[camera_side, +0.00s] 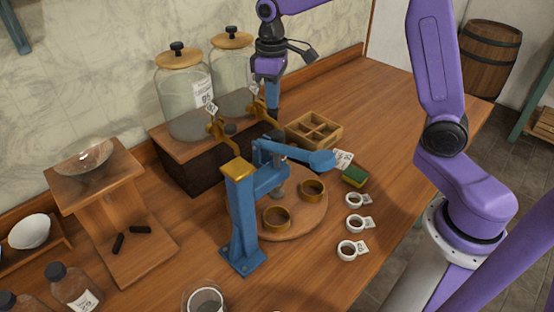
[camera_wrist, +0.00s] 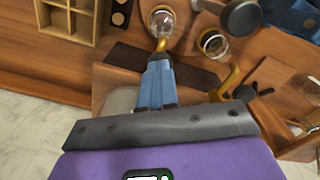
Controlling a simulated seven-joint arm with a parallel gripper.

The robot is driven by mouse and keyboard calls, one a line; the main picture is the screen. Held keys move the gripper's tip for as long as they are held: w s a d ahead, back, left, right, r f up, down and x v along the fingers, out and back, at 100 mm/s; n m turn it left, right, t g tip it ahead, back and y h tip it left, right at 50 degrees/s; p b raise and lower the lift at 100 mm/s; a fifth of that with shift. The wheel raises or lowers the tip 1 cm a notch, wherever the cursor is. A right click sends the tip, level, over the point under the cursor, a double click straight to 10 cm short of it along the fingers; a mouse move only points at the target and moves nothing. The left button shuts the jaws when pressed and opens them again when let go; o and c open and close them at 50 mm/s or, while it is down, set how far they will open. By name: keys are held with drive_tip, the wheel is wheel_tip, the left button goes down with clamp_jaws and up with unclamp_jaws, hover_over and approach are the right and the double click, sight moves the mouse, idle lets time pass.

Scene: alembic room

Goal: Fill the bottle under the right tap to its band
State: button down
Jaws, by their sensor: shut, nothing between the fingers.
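Two glass jars with wooden lids, the left (camera_side: 185,100) and the right (camera_side: 230,72), stand on a dark wooden box. The left brass tap (camera_side: 216,128) and right brass tap (camera_side: 258,108) project from the front. My gripper (camera_side: 272,112) is shut and empty, pointing down close beside the right tap. In the wrist view my gripper's tips (camera_wrist: 158,62) are close to a brass piece (camera_wrist: 162,43); I cannot tell whether they touch. Just beyond it is a rounded clear glass vessel (camera_wrist: 161,18), perhaps the bottle; its band and level are unclear. The side view hides that spot.
A compartment tray (camera_side: 314,130), a sponge (camera_side: 355,176) and small white cups (camera_side: 354,200) lie to the right. A labelled bottle (camera_side: 72,288) stands front left.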

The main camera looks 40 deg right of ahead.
drive_tip(key=shift+f, duration=0.3)
drive_tip(key=shift+s, duration=0.1)
idle(1.3)
idle(2.5)
drive_tip(key=shift+r, duration=0.3)
idle(2.9)
wheel_tip(320, 180, up, 7)
idle(0.6)
